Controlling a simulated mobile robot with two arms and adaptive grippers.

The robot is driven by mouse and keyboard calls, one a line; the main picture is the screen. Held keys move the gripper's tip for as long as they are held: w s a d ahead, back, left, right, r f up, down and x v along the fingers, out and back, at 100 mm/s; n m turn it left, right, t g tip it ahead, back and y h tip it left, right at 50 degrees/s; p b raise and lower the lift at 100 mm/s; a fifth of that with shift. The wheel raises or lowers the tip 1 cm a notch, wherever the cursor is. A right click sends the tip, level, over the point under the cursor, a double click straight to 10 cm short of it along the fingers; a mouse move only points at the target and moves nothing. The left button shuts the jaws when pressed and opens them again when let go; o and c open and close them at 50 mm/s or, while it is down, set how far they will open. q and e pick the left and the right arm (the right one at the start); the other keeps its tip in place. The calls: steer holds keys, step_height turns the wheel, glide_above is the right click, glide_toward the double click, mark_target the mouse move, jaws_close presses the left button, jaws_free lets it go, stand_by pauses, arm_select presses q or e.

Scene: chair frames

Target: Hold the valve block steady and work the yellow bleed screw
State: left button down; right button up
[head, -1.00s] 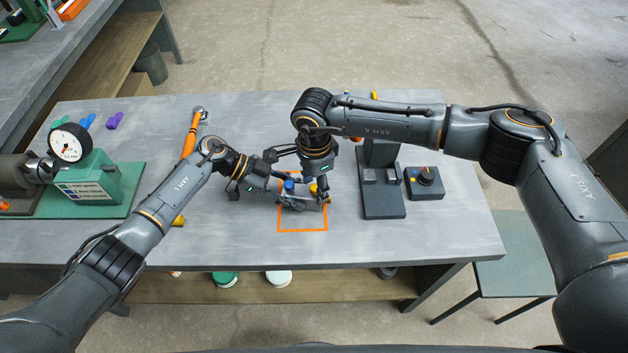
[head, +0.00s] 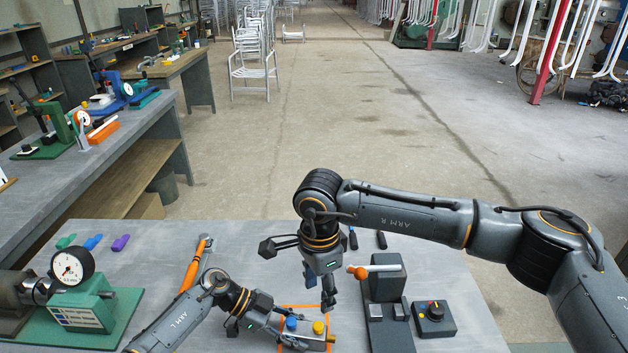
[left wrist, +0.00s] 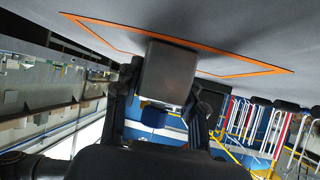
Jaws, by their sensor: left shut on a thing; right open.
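The grey metal valve block (head: 306,342) sits inside the orange outline at the bottom of the head view. It has a blue cap (head: 291,324) and the yellow bleed screw (head: 318,327) on top. My left gripper (head: 276,329) is shut on the block from the left. In the left wrist view the block (left wrist: 168,72) is between the two fingers, with the blue cap (left wrist: 153,117) beside it; the yellow screw cannot be made out there. My right gripper (head: 319,291) is open and empty, pointing down above the yellow screw, apart from it.
A dark press-like fixture with an orange-knobbed lever (head: 386,290) and a control box (head: 433,317) stand right of the block. An orange-handled wrench (head: 195,263) lies to the left. A green dial-gauge unit (head: 82,302) stands far left.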

arm_select(q)
steer(key=shift+a+f, duration=0.2)
steer(key=shift+f, duration=0.05)
steer(key=c, duration=0.9)
jaws_free()
steer(key=shift+o, duration=1)
steer(key=shift+w+d+r, duration=0.1)
steer(key=shift+r, duration=0.15)
steer(key=v, duration=1.2)
steer(key=shift+f, duration=0.25)
